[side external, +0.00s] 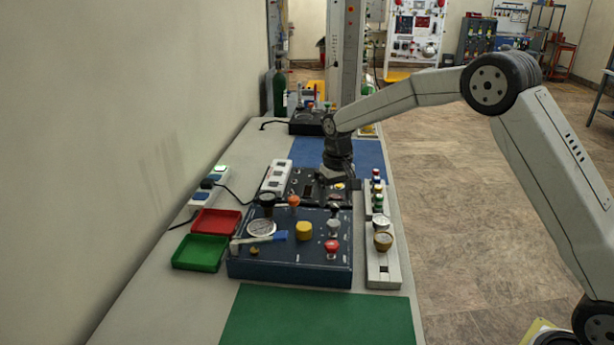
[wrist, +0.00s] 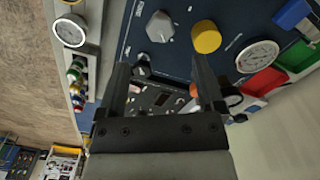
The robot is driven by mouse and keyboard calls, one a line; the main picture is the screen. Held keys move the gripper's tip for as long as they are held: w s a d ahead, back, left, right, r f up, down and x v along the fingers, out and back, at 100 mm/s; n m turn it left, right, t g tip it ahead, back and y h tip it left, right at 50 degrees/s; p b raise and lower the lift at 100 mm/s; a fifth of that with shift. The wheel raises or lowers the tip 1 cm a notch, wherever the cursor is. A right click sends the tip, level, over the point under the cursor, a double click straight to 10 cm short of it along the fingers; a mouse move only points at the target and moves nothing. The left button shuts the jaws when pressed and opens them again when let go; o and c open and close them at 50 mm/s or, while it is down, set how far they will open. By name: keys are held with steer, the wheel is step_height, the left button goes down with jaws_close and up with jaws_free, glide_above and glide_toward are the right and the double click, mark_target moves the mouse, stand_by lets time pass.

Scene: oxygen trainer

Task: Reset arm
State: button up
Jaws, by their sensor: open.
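My gripper (side external: 338,184) is over the far edge of the dark blue control panel (side external: 290,270) in the side view, pointing down. In the wrist view my gripper (wrist: 160,72) has its two fingers apart with no object held between them. The panel behind them carries a yellow knob (wrist: 206,37), a grey knob (wrist: 160,27) and a round gauge (wrist: 257,56). Whether a fingertip touches anything is not clear.
A red tray (side external: 216,222) and a green tray (side external: 200,254) lie left of the panel. A grey rail (side external: 384,272) with gauges and small knobs stands to the right. A green bottle (side external: 279,92) stands farther back. The green mat (side external: 316,316) in front is clear.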

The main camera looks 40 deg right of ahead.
steer(key=shift+s, duration=0.1)
steer(key=shift+s+a+r, duration=0.1)
steer(key=shift+s+a, duration=0.05)
steer(key=shift+s, duration=0.4)
steer(key=s+a+f+n+t, duration=0.1)
steer(key=s, duration=1.1)
steer(key=s+a+f+n+t, duration=0.1)
steer(key=s+n, duration=0.1)
steer(key=s, duration=1)
steer(key=shift+a+t, duration=0.3)
steer(key=shift+r, duration=0.1)
steer(key=w+d+m, duration=0.1)
steer(key=w+m, duration=0.1)
steer(key=w, duration=0.6)
steer(key=w+d+r+m+g, duration=0.1)
steer(key=w+m, duration=0.2)
steer(key=w, duration=0.5)
steer(key=w+m+g, duration=0.1)
steer(key=w+m, duration=0.2)
steer(key=w, duration=0.5)
steer(key=shift+w+d+r, duration=0.25)
steer(key=shift+d+r, duration=0.1)
steer(key=shift+d, duration=0.05)
steer(key=shift+w+d+m+g, duration=0.15)
steer(key=shift+w+m+g, duration=0.15)
steer(key=shift+w+m, duration=0.25)
